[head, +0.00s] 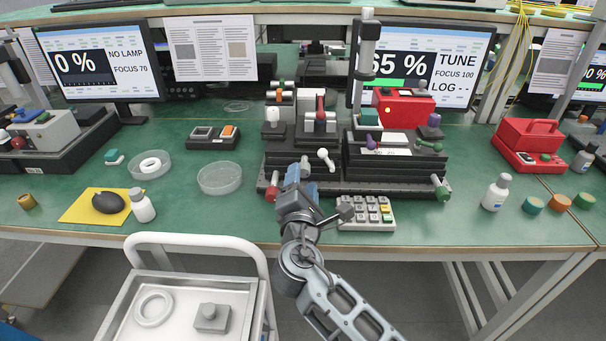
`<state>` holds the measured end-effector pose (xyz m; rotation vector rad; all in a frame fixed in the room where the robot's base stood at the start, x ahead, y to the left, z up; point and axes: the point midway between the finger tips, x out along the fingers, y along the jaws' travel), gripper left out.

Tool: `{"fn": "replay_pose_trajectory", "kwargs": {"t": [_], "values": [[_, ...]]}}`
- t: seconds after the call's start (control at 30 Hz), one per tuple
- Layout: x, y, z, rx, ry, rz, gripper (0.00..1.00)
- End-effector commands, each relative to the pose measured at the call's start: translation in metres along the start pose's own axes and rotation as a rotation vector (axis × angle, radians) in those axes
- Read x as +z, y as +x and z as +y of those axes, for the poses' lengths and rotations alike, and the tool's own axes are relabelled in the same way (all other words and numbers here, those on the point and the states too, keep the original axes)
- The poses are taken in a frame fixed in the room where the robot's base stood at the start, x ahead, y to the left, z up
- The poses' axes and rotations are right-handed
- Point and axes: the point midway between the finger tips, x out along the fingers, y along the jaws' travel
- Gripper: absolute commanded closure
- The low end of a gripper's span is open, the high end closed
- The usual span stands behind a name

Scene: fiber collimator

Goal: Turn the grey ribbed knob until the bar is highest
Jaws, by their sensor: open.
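The right monitor (450,68) reads 65 %, its first digit partly covered by a post, with a green bar below it, and TUNE, FOCUS 100 and LOG. The black optical stage assembly (400,158) stands at the middle of the bench, carrying several coloured knobs and levers. I cannot pick out the grey ribbed knob with certainty; it is too small to tell or hidden behind my arm. My gripper (298,172) is at the front left of the assembly, between a red knob (271,193) and a white ball lever (325,158). It is open; whether it touches anything is unclear.
A keypad (366,213) lies just right of my wrist. A white bottle (495,193) stands further right, and a clear dish (220,178) lies left. A white trolley (262,290) stands before the bench. The green bench top is free between dish and assembly.

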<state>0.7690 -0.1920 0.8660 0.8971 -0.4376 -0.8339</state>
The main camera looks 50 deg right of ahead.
Motion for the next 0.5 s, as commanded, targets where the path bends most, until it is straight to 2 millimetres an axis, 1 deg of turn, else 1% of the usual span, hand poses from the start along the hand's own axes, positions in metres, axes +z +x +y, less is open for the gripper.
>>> {"fn": "replay_pose_trajectory", "kwargs": {"t": [0.03,0.1,0.2,0.33,0.5], "values": [[-0.001,-0.009,-0.001,0.001,0.000,0.003,0.43],[-0.001,-0.018,-0.001,0.000,0.000,0.002,0.43],[-0.001,-0.028,-0.001,0.000,0.001,0.001,0.43],[0.000,-0.034,0.000,0.000,0.000,0.000,0.43],[0.000,-0.034,0.000,-0.001,0.000,0.000,0.43]]}}
